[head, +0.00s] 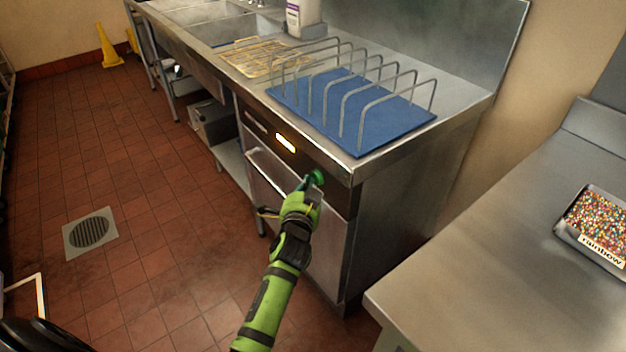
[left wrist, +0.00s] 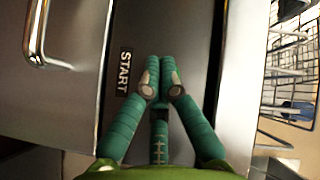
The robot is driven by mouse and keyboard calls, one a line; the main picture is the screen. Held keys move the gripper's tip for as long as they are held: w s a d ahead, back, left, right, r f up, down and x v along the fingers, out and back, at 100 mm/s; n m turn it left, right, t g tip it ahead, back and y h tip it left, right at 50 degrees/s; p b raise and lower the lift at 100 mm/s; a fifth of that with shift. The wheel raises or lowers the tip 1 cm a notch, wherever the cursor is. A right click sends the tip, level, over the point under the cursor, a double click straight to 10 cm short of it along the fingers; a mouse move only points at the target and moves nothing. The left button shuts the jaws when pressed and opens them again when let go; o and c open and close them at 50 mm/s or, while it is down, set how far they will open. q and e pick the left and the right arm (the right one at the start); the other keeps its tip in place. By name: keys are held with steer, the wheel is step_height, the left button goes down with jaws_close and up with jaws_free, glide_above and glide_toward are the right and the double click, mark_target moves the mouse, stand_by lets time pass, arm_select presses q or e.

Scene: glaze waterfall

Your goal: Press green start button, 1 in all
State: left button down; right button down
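The green start button (head: 318,177) is on the dark front panel of a steel undercounter machine (head: 325,250), near the panel's right end. My left gripper (head: 308,184) is right at the button in the head view, and I cannot tell whether it touches. In the left wrist view my left gripper (left wrist: 160,72) has its fingertips together with nothing between them, pointing at the dark panel. A START label (left wrist: 124,72) shows just left of the fingertips. The button itself is hidden there behind the fingers. My right gripper is not in view.
A blue mat (head: 400,125) with a wire rack (head: 350,90) lies on the counter above the machine. A bar handle (head: 270,165) sticks out below the panel. At right, a steel table (head: 480,250) holds a tray of rainbow sprinkles (head: 565,235).

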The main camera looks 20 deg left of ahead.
arm_select(q)
steer(key=shift+r, duration=0.1)
steer(key=shift+s+a+p, duration=0.45)
steer(key=shift+s+p, duration=0.1)
steer(key=shift+s, duration=0.2)
steer(key=s, duration=0.1)
steer(key=s+a+p, duration=0.1)
steer(key=s, duration=0.1)
steer(key=s+a+p, duration=0.1)
steer(key=shift+s+a, duration=0.2)
steer(key=shift+a, duration=0.05)
stand_by(0.8)
